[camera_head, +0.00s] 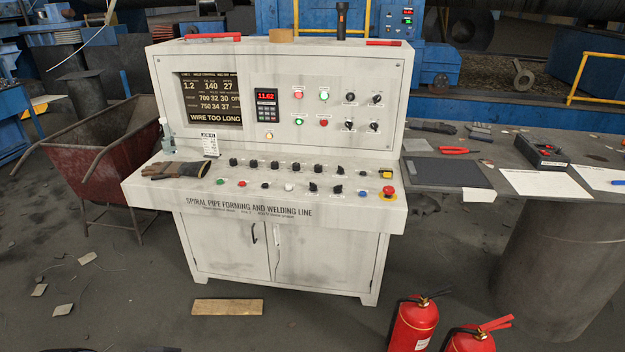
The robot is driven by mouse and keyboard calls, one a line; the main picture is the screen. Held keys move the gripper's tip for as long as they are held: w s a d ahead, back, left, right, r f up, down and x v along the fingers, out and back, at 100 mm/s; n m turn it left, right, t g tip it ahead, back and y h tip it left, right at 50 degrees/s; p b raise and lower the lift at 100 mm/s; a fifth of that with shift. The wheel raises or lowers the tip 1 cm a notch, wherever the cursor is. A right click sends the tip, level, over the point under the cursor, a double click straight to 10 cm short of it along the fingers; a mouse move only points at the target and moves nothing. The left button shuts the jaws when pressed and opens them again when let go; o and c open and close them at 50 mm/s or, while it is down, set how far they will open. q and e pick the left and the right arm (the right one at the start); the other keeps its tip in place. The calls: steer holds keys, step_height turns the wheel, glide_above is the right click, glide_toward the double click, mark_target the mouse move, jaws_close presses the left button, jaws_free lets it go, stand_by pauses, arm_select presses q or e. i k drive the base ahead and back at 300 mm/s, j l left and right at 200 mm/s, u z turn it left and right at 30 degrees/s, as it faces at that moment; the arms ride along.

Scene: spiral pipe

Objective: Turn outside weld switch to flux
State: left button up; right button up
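A white control console (290,262) labelled "Spiral pipe forming and welding line" stands in the middle of the head view. Its sloped desk holds a row of black rotary switches (313,168) and a lower row of buttons and knobs. The upright panel carries several more black selector switches (376,99) at its right. The small labels are too blurred to read, so I cannot tell which one is the outside weld switch or its setting. The dark screen (209,98) reads "WIRE TOO LONG". Neither of my grippers is in view.
A glove (175,170) lies on the desk's left, and a red emergency button (388,192) sits at its right. Fire extinguishers (413,325) stand at front right. A table with a dark tablet (446,172) is right, a red cart (100,145) left. A plank (228,306) lies in front.

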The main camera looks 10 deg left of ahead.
mark_target(337, 189)
steer(key=i+j+z, duration=0.1)
steer(key=i+j, duration=1)
